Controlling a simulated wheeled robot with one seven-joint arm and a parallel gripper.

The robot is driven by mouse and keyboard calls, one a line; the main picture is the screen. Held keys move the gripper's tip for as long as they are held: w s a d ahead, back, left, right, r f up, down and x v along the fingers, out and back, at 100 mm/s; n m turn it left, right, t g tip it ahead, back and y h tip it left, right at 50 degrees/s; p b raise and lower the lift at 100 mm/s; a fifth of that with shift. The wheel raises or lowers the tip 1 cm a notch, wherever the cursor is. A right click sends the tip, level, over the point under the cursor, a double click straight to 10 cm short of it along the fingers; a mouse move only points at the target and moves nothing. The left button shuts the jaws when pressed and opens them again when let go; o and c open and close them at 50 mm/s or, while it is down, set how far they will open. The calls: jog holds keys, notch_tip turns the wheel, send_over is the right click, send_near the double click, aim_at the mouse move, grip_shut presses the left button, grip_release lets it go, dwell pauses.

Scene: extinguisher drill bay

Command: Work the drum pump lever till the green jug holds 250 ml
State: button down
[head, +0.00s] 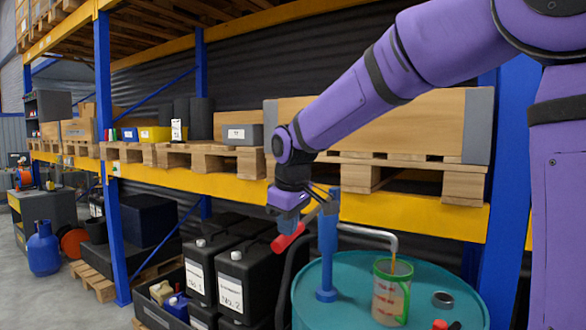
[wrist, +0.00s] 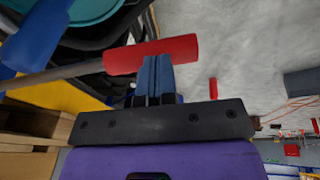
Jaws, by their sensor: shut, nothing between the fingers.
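The blue drum pump (head: 327,250) stands on the teal drum (head: 310,285). Its lever slopes down to the left, ending in a red grip (head: 287,239). In the wrist view the red grip (wrist: 180,51) lies across my fingertips. My gripper (head: 289,222) is shut and empty, its blue fingers (wrist: 153,72) together at the grip, above it in the head view. Whether they touch it, I cannot tell. The green jug (head: 391,292) stands on the drum under the bent grey spout (head: 370,233). A thin brownish stream runs from the spout into it. The jug holds brownish liquid; its marks are too small to read.
A dark cap-like ring (head: 441,300) and a small red-topped item (head: 440,325) lie on the drum. Black numbered canisters (head: 240,280) stand left of the drum. A blue and yellow rack (head: 420,213) with pallets and boxes runs behind.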

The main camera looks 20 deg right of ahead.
jog(key=shift+s+d+f, duration=0.15)
jog(key=shift+f, duration=1.2)
jog(key=shift+r, duration=0.25)
jog(key=a+v, duration=0.1)
jog(key=v, duration=1.3)
jog(key=shift+s+r, duration=0.2)
jog(key=shift+r, duration=0.1)
dwell(0.4)
jog(key=s+d+f+m+t, duration=0.1)
jog(key=s+d+f+m, duration=0.1)
jog(key=s, duration=0.6)
jog(key=s+d+f+m, duration=0.3)
jog(key=s+f, duration=0.3)
jog(key=s, duration=0.2)
jog(key=s+d+f+m+t, duration=0.1)
jog(key=s+d+f, duration=0.3)
jog(key=s, duration=0.4)
jog(key=shift+s+m+t, duration=0.25)
jog(key=shift+m+t, duration=0.05)
jog(key=shift+m, duration=0.4)
